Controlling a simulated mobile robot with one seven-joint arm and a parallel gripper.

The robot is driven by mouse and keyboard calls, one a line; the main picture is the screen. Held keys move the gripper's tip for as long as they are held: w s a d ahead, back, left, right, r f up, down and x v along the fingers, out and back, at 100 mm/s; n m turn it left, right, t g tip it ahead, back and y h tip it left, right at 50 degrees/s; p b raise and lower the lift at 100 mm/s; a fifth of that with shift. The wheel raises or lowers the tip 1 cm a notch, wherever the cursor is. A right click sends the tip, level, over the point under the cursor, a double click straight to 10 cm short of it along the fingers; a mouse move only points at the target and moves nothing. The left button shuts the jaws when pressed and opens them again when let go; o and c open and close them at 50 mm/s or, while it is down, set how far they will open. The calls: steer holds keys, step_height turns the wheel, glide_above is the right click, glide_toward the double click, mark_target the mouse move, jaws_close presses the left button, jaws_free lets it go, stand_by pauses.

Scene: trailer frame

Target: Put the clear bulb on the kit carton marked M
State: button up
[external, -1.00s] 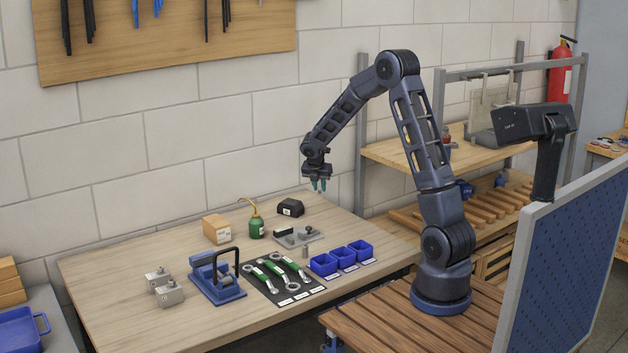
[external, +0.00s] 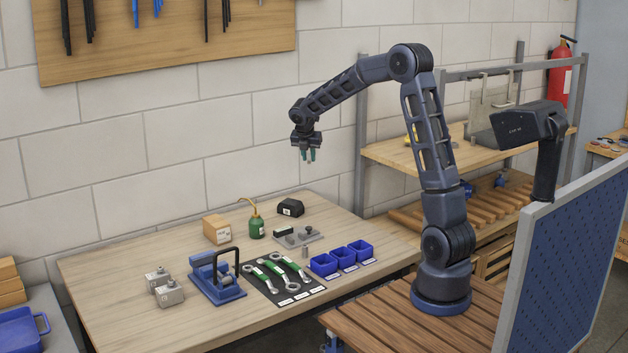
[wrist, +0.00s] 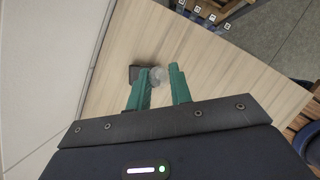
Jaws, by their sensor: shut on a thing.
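My gripper (external: 308,156) is high above the back right of the workbench, fingers pointing down. In the wrist view its green fingertips (wrist: 164,82) are shut on the clear bulb (wrist: 157,75), a pale see-through shape partly hidden by the left finger. The bulb cannot be made out in the external view. A small tan carton (external: 217,229) with a pale label stands at the back of the bench, left of the green oil can; its marking is too small to read, so I cannot tell whether it is M.
A green oil can (external: 256,224) and a black labelled block (external: 291,207) stand near the carton. Blue bins (external: 323,264), wrenches on a dark mat (external: 262,289), a blue fixture (external: 216,279) and metal blocks (external: 168,292) lie nearer the front. The bench's left part is clear.

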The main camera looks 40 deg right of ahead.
steer(key=w+a+r+n, duration=0.1)
steer(key=w+a+r, duration=0.1)
steer(key=a, duration=0.7)
steer(key=w+a+r+n, duration=0.1)
steer(key=w+a+n, duration=0.1)
steer(key=a, duration=0.7)
step_height(320, 180, up, 3)
steer(key=n+t+y, duration=0.1)
steer(key=n+y, duration=0.1)
steer(key=n, duration=0.1)
glide_above(215, 219)
steer(key=s, duration=0.2)
steer(key=f, duration=1.9)
steer(key=shift+a, duration=0.3)
steer(key=shift+f, duration=0.2)
steer(key=o, duration=0.8)
steer(key=shift+c, duration=0.2)
steer(key=shift+r, duration=0.1)
steer(key=v, duration=1.2)
steer(key=shift+s, duration=0.15)
